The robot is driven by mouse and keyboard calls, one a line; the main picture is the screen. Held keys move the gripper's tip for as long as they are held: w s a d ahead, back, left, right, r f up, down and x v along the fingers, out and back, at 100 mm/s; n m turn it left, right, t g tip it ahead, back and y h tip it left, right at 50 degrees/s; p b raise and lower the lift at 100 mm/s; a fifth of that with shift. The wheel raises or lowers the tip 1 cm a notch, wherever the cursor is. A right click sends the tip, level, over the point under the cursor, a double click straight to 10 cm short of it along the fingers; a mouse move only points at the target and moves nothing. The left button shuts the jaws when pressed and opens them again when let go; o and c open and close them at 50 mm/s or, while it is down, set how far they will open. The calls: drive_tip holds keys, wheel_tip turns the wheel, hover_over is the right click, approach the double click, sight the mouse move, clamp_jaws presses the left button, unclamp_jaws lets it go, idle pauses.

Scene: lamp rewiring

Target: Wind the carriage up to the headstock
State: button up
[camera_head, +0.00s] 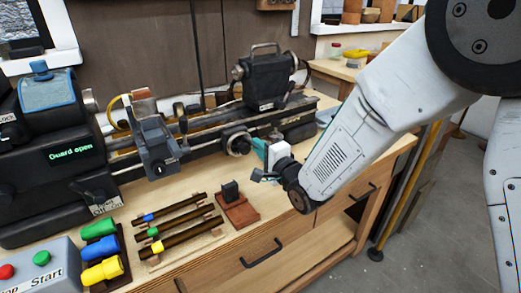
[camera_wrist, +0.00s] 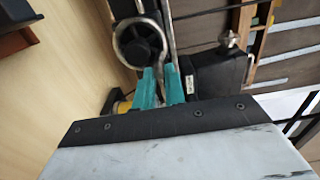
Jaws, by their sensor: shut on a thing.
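The lathe's headstock (camera_head: 45,140) is the dark block at the left; its display reads "Guard open". The grey carriage (camera_head: 157,145) sits on the bed (camera_head: 205,132) a short way right of the headstock, with a gap between. A round metal handwheel (camera_head: 238,142) is on the front of the bed, right of the carriage. My gripper (camera_head: 258,147) has its teal fingers at the right side of this wheel. In the wrist view, the fingertips (camera_wrist: 160,75) are shut at the rim of the handwheel (camera_wrist: 138,45). The fingers partly hide the gripped part.
The dark tailstock (camera_head: 268,78) stands farther right on the bed. In front lie several dark rods on a rack (camera_head: 180,228), a small block on a red base (camera_head: 236,208), coloured handles (camera_head: 102,250) and a Start/Stop box (camera_head: 40,270). The bench front right is clear.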

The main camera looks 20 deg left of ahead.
drive_tip(key=shift+s+a+r, duration=0.35)
drive_tip(key=shift+a+r, duration=0.05)
drive_tip(key=shift+r, duration=0.1)
drive_tip(key=shift+o, duration=0.7)
drive_tip(key=shift+s+a, duration=0.7)
drive_tip(key=shift+a, duration=0.05)
drive_tip(key=shift+s+a+f, duration=0.4)
drive_tip(key=shift+s+f, duration=0.05)
drive_tip(key=shift+s, duration=0.15)
drive_tip(key=shift+c, duration=0.7)
drive_tip(key=shift+f, duration=0.1)
drive_tip(key=shift+d+f, duration=0.2)
drive_tip(key=shift+w, duration=0.1)
